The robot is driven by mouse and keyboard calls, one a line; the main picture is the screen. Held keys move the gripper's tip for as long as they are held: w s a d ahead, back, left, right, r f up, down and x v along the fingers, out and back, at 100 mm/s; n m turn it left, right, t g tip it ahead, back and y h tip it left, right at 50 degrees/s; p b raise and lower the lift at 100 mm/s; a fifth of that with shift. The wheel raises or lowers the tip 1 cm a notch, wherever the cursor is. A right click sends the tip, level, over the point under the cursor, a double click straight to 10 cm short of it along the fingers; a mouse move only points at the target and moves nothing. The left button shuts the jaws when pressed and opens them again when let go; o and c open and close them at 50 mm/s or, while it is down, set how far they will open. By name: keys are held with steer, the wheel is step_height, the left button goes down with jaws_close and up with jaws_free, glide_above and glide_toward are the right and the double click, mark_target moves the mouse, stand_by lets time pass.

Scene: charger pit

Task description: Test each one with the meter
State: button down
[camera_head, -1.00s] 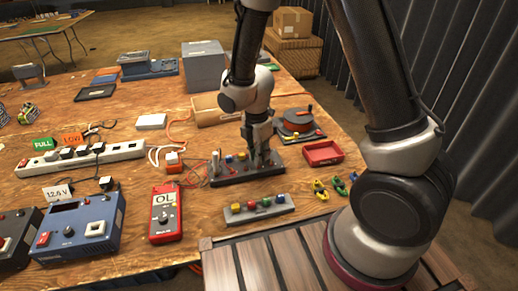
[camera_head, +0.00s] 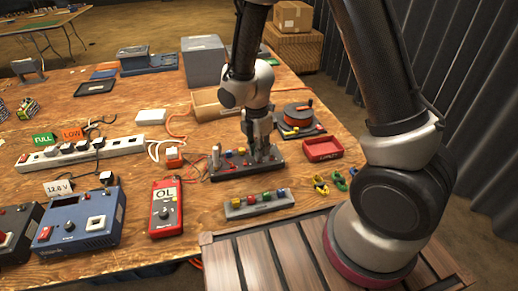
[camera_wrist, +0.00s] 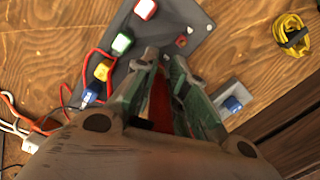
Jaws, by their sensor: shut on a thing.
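The red meter (camera_head: 165,206) lies near the front of the wooden table, and its display reads OL. My gripper (camera_head: 264,156) points down over the right end of a dark test board (camera_head: 240,174). The board bears a grey upright post and small coloured blocks. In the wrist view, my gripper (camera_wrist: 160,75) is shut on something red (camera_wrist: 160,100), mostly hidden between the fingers. Red, green, yellow and blue blocks show on the board (camera_wrist: 185,25) there. In the head view, a grey strip (camera_head: 235,212) with several coloured caps lies in front of the board.
A reel (camera_head: 297,120) stands behind. A white power strip (camera_head: 110,148), FULL and LOW cards, and a blue power unit (camera_head: 80,220) fill the left. Loose wires run beside the board.

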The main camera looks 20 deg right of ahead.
steer(key=shift+f, duration=0.9)
stand_by(1.3)
steer(key=c, duration=1.4)
jaws_free()
steer(key=shift+o, duration=0.6)
steer(key=shift+o, duration=1.1)
steer(key=shift+r, duration=0.1)
steer(key=shift+r, duration=3.65)
